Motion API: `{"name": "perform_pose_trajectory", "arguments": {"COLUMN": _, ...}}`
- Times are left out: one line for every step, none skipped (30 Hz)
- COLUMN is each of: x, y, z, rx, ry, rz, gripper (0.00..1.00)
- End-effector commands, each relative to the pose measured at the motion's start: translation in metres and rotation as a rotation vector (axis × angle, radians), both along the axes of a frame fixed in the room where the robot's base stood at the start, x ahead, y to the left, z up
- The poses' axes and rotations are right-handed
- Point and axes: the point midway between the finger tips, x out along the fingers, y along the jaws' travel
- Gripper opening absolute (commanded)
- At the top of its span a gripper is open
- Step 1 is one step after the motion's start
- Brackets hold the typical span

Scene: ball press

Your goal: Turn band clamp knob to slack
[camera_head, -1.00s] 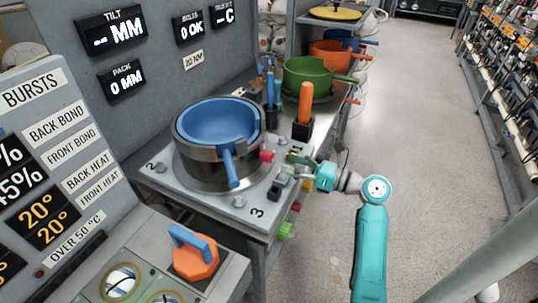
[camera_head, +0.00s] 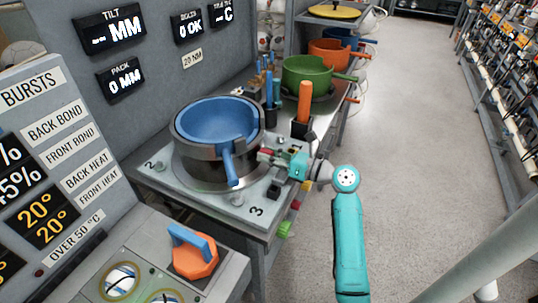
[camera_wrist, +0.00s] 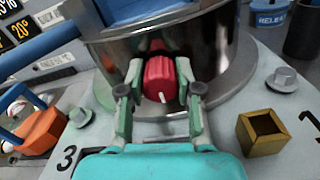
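The red band clamp knob (camera_wrist: 160,80) is on the front of the shiny metal band (camera_wrist: 215,55) around the press pot. A white mark on the knob's face points down in the wrist view. My gripper (camera_wrist: 160,70) has one finger on each side of the knob, with narrow gaps that look clear of it. In the head view my gripper (camera_head: 268,156) reaches the band from the right and mostly hides the knob. The blue bowl (camera_head: 217,120) sits inside the band, its handle pointing to the front.
Bolts and a brass square socket (camera_wrist: 262,132) stand on the grey plate (camera_head: 200,197) near my gripper. An orange knob with a blue handle (camera_head: 195,255) is on the front console. A green pan (camera_head: 307,72) and an upright orange handle (camera_head: 304,100) are behind. The floor at right is clear.

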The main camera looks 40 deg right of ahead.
Motion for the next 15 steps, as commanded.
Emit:
{"name": "perform_pose_trajectory", "arguments": {"x": 0.0001, "y": -0.0001, "z": 0.0000, "rx": 0.000, "ry": 0.000, "rz": 0.000, "gripper": 0.12}}
{"name": "perform_pose_trajectory", "arguments": {"x": 0.0000, "y": -0.0001, "z": 0.0000, "rx": 0.000, "ry": 0.000, "rz": 0.000, "gripper": 0.05}}
{"name": "perform_pose_trajectory", "arguments": {"x": 0.0000, "y": -0.0001, "z": 0.0000, "rx": 0.000, "ry": 0.000, "rz": 0.000, "gripper": 0.00}}
{"name": "perform_pose_trajectory", "arguments": {"x": 0.0000, "y": -0.0001, "z": 0.0001, "rx": 0.000, "ry": 0.000, "rz": 0.000, "gripper": 0.00}}
{"name": "perform_pose_trajectory", "arguments": {"x": 0.0000, "y": -0.0001, "z": 0.0000, "rx": 0.000, "ry": 0.000, "rz": 0.000, "gripper": 0.00}}
{"name": "perform_pose_trajectory", "arguments": {"x": 0.0000, "y": -0.0001, "z": 0.0000, "rx": -0.001, "ry": 0.000, "rz": 0.000, "gripper": 0.00}}
{"name": "perform_pose_trajectory", "arguments": {"x": 0.0000, "y": -0.0001, "z": 0.0000, "rx": -0.002, "ry": -0.001, "rz": 0.000, "gripper": 0.00}}
{"name": "perform_pose_trajectory", "arguments": {"x": 0.0000, "y": -0.0001, "z": 0.0001, "rx": -0.004, "ry": -0.001, "rz": 0.000, "gripper": 0.00}}
{"name": "perform_pose_trajectory", "arguments": {"x": 0.0000, "y": -0.0001, "z": 0.0001, "rx": -0.008, "ry": -0.003, "rz": 0.000, "gripper": 0.00}}
{"name": "perform_pose_trajectory", "arguments": {"x": 0.0000, "y": 0.0000, "z": 0.0001, "rx": -0.012, "ry": -0.004, "rz": 0.000, "gripper": 0.00}}
{"name": "perform_pose_trajectory", "arguments": {"x": 0.0000, "y": 0.0000, "z": 0.0001, "rx": -0.018, "ry": -0.006, "rz": 0.000, "gripper": 0.00}}
{"name": "perform_pose_trajectory", "arguments": {"x": 0.0000, "y": 0.0000, "z": 0.0001, "rx": -0.027, "ry": -0.010, "rz": 0.000, "gripper": 0.00}}
{"name": "perform_pose_trajectory", "arguments": {"x": 0.0000, "y": 0.0000, "z": 0.0000, "rx": -0.037, "ry": -0.013, "rz": 0.000, "gripper": 0.00}}
{"name": "perform_pose_trajectory", "arguments": {"x": 0.0000, "y": 0.0001, "z": 0.0000, "rx": -0.047, "ry": -0.017, "rz": 0.000, "gripper": 0.00}}
{"name": "perform_pose_trajectory", "arguments": {"x": 0.0000, "y": 0.0001, "z": 0.0001, "rx": -0.063, "ry": -0.023, "rz": 0.000, "gripper": 0.00}}
